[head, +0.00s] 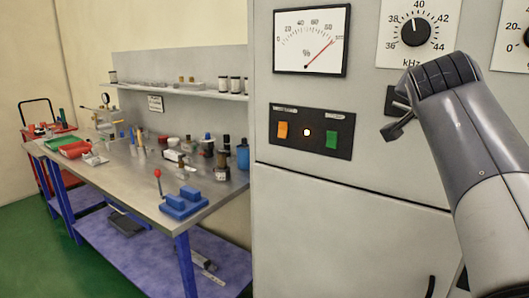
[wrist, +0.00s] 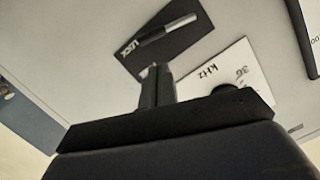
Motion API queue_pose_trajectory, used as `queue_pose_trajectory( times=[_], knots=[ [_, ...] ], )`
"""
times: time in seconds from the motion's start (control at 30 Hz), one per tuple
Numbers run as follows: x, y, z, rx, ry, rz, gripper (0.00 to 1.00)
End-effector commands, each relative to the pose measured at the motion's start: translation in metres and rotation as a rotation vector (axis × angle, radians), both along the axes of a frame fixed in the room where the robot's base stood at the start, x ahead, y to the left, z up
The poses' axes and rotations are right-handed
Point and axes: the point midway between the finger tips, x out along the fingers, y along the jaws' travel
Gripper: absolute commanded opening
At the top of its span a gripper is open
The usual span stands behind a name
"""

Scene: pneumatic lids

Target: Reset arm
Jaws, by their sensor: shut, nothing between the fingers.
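My gripper (head: 394,131) is shut and empty in front of the grey cabinet (head: 350,185), at the right of the head view. It also shows in the wrist view (wrist: 157,72), its fingers together and pointing towards the panel. A small dark plate (wrist: 165,40) with a bar-shaped part and white lettering lies just beyond the fingertips. In the head view this plate (head: 393,98) is partly hidden by my arm. I cannot tell whether the fingertips touch the panel.
The cabinet has a needle gauge (head: 311,40), an orange switch (head: 282,130), a lit lamp (head: 306,132), a green switch (head: 332,140) and a kHz knob (head: 416,31). A cluttered workbench (head: 130,185) stands left. Green floor (head: 30,245) shows clear at lower left.

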Motion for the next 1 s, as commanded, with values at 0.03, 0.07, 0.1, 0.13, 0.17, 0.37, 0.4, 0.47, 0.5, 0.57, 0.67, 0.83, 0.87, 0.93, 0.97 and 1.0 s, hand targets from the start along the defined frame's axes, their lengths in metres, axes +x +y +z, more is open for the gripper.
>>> queue_pose_trajectory(
  times=[0.03, 0.07, 0.1, 0.13, 0.17, 0.37, 0.4, 0.47, 0.5, 0.57, 0.67, 0.83, 0.87, 0.93, 0.97, 1.0],
  knots=[
    [-0.002, 0.000, -0.005, 0.024, -0.021, 0.002, 0.00],
    [-0.006, 0.002, -0.004, 0.034, -0.032, 0.004, 0.00],
    [-0.010, 0.005, -0.003, 0.049, -0.044, 0.008, 0.00],
    [-0.015, 0.009, 0.001, 0.052, -0.046, 0.010, 0.00],
    [-0.021, 0.012, 0.003, 0.050, -0.044, 0.011, 0.00],
    [-0.055, 0.033, 0.011, 0.048, -0.043, 0.011, 0.00],
    [-0.062, 0.037, 0.012, 0.048, -0.044, 0.012, 0.00],
    [-0.071, 0.043, 0.014, 0.048, -0.043, 0.012, 0.00],
    [-0.079, 0.047, 0.016, 0.048, -0.043, 0.011, 0.00],
    [-0.063, 0.036, 0.013, 0.049, -0.034, 0.002, 0.00],
    [-0.045, 0.025, 0.009, 0.050, -0.032, 0.002, 0.00],
    [-0.016, 0.008, 0.003, 0.048, -0.034, 0.003, 0.00],
    [-0.011, 0.005, 0.002, 0.048, -0.033, 0.003, 0.00],
    [0.001, -0.002, -0.001, 0.049, -0.034, 0.004, 0.00],
    [0.000, 0.000, 0.004, 0.032, -0.023, 0.005, 0.00],
    [0.000, 0.000, 0.006, 0.011, -0.007, 0.003, 0.00]
  ],
)
